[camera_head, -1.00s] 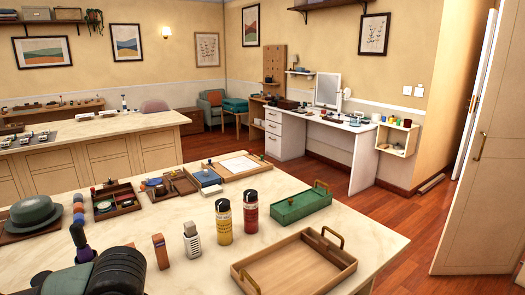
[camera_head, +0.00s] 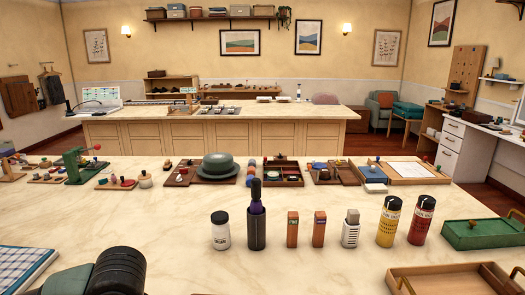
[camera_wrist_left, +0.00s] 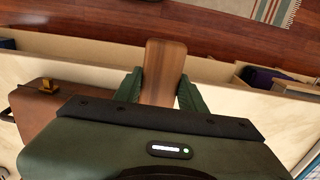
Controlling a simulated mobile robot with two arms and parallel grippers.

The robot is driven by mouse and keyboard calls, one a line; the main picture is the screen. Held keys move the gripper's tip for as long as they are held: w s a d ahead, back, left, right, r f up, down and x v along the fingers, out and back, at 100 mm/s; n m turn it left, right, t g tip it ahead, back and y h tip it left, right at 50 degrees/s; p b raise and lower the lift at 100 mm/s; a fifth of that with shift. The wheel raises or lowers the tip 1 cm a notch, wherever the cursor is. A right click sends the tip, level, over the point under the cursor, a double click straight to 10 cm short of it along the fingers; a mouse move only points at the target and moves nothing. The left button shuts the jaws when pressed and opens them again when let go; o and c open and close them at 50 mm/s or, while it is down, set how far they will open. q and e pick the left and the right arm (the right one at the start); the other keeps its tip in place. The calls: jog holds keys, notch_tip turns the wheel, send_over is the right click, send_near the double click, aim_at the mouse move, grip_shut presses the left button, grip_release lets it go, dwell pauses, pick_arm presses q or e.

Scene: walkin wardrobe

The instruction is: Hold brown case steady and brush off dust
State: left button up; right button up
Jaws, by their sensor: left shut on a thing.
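In the left wrist view, a brown case (camera_wrist_left: 70,125) with a gold clasp and a dark handle lies at the left, partly hidden by my gripper body. My left gripper (camera_wrist_left: 162,95) has its two green fingers closed on a brown wooden piece (camera_wrist_left: 165,62), which stands out between them. It may be a brush, but no bristles show. The held piece is to the right of the case; I cannot tell whether they touch. The head view shows neither the case nor my gripper jaws. My right gripper is out of view.
In the head view, a white jar (camera_head: 220,232), a dark bottle (camera_head: 256,222), a yellow can (camera_head: 389,222) and a red can (camera_head: 422,221) stand on the marble counter (camera_head: 150,228). A wooden tray (camera_head: 450,283) is at front right, a checked cloth (camera_head: 22,266) at front left.

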pick_arm(q)
jog(key=shift+w+d+r, duration=0.1)
jog(key=w+d+r+n+p, duration=0.5)
jog(key=w+d+r+n, duration=0.4)
jog(key=w+r, duration=0.35)
jog(key=f+b, duration=0.1)
jog(key=f, duration=0.1)
jog(key=w+f+b, duration=0.1)
jog(key=f+b, duration=0.1)
jog(key=f, duration=0.1)
jog(key=shift+w+d, duration=0.1)
jog(key=shift+d, duration=0.05)
